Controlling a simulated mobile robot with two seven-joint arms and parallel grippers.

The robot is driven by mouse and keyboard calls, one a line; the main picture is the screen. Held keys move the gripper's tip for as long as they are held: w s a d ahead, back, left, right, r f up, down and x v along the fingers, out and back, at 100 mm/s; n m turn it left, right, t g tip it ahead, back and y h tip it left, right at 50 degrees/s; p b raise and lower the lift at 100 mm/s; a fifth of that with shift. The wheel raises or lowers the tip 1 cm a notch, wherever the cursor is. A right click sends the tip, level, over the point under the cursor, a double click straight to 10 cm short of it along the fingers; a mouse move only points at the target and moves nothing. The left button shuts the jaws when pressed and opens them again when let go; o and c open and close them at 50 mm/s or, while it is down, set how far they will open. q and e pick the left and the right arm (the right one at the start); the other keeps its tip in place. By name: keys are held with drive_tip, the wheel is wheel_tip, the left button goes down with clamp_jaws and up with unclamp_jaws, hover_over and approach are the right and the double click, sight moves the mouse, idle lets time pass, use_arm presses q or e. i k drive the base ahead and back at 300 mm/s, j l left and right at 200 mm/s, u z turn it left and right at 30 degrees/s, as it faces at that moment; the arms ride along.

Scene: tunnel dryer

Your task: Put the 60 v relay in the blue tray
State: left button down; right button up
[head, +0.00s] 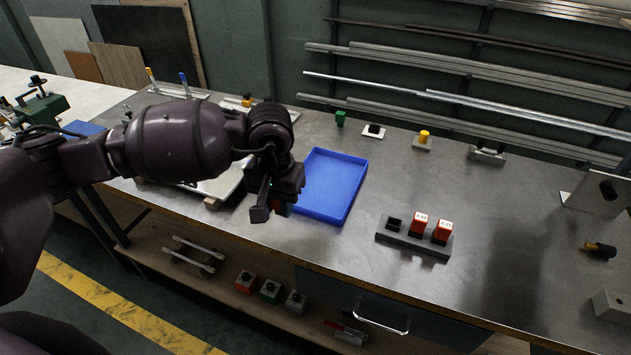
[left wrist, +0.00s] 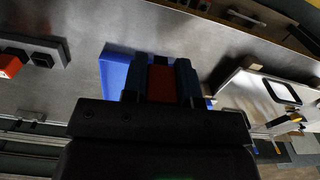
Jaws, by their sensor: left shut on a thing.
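My left gripper (head: 268,205) is at the left edge of the blue tray (head: 345,208) in the head view. In the left wrist view my left gripper (left wrist: 161,80) is shut on a red relay (left wrist: 161,84). No label on the held relay is readable. The tray shows behind the fingers in the left wrist view (left wrist: 114,72) and is partly hidden by them. The visible part of the tray is empty. A grey rack (head: 408,243) holds two red relays (head: 419,221) (head: 442,230) and has an empty black socket at its left. My right gripper is not in view.
A light plate (head: 215,188) lies left of the tray. A green block (head: 340,118), a yellow-topped part (head: 424,137) and small fixtures stand along the back. The steel bench between tray and rack is clear. Several parts sit on the lower shelf.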

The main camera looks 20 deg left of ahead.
sight(333, 174)
drive_tip(key=i+j, duration=0.1)
drive_tip(key=j, duration=0.65)
drive_tip(key=j+z, duration=0.2)
drive_tip(key=z, duration=0.15)
drive_tip(key=j+z, duration=0.2)
drive_tip(key=z, duration=0.65)
